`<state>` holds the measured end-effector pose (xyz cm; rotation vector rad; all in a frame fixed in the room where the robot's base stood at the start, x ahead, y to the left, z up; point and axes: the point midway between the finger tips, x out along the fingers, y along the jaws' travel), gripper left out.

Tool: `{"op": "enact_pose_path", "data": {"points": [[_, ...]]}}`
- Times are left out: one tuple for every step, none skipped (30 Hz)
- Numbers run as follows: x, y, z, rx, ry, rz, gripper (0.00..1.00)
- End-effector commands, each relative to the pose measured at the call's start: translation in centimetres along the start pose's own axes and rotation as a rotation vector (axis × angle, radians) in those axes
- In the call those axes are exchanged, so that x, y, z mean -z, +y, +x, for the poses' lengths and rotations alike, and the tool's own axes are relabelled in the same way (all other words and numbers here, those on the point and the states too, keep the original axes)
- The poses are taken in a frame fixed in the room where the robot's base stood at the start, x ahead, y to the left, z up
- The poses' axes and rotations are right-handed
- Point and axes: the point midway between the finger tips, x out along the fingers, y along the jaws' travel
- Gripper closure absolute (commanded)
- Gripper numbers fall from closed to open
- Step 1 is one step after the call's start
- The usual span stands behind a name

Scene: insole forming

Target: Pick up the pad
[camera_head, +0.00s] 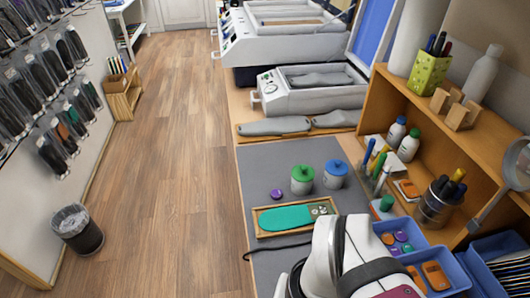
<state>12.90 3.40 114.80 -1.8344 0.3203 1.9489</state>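A teal insole-shaped piece (284,218) lies in a shallow wooden tray (262,235) on the grey mat. A small purple round piece (277,194) sits on the mat behind the tray. Purple and orange pieces (402,236) lie in a blue bin at the lower right, with more orange pieces (436,275) in front of them. I cannot tell which of these is the pad. My white arm rises at the bottom centre, in front of the tray's right end. My gripper's fingers are not in view.
A green-lidded jar (302,181) and a blue-lidded jar (336,176) stand behind the tray. A wooden shelf (470,130) with bottles and pens borders the right. Forming machines (312,92) stand farther back. The grey mat's left part (262,162) is clear.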

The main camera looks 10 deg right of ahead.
Motion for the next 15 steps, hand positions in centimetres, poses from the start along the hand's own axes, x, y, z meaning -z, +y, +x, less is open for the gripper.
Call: {"op": "enact_pose_path", "data": {"points": [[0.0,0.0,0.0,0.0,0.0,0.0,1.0],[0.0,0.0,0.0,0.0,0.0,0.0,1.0],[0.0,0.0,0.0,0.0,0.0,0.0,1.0],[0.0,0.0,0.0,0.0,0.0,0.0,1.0],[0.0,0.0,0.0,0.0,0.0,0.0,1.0],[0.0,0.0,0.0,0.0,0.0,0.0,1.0],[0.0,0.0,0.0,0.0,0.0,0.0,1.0],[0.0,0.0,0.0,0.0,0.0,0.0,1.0],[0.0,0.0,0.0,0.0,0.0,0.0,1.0],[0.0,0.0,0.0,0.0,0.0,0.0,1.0],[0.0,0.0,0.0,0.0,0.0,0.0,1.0],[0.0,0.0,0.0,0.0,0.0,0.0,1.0],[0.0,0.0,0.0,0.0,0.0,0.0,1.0],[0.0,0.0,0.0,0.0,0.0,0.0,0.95],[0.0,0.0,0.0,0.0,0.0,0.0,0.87]]}}
